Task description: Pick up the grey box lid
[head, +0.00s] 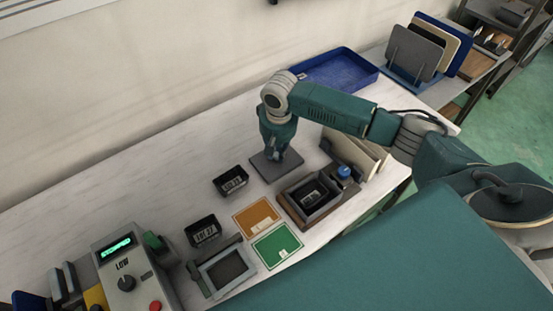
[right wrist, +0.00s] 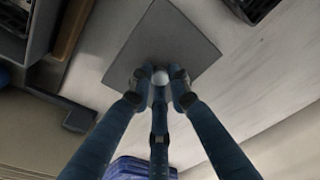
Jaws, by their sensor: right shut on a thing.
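The grey box lid (head: 268,171) is a flat dark grey square with a small pale round knob (right wrist: 160,77) in its middle. It is at the table surface in the head view, behind the open grey box (head: 292,203); I cannot tell whether it touches the table. My right gripper (head: 274,155) points down over the lid. In the right wrist view its fingers (right wrist: 159,86) are shut around the knob, with the lid plate (right wrist: 170,35) beyond them. My left gripper is not in view.
The open box holds a small black labelled bin. Two more black bins (head: 231,181) (head: 203,231), an orange card (head: 257,217) and a green card (head: 277,246) lie left and in front. A blue tray (head: 335,72) is behind. A control box (head: 135,270) stands at lower left.

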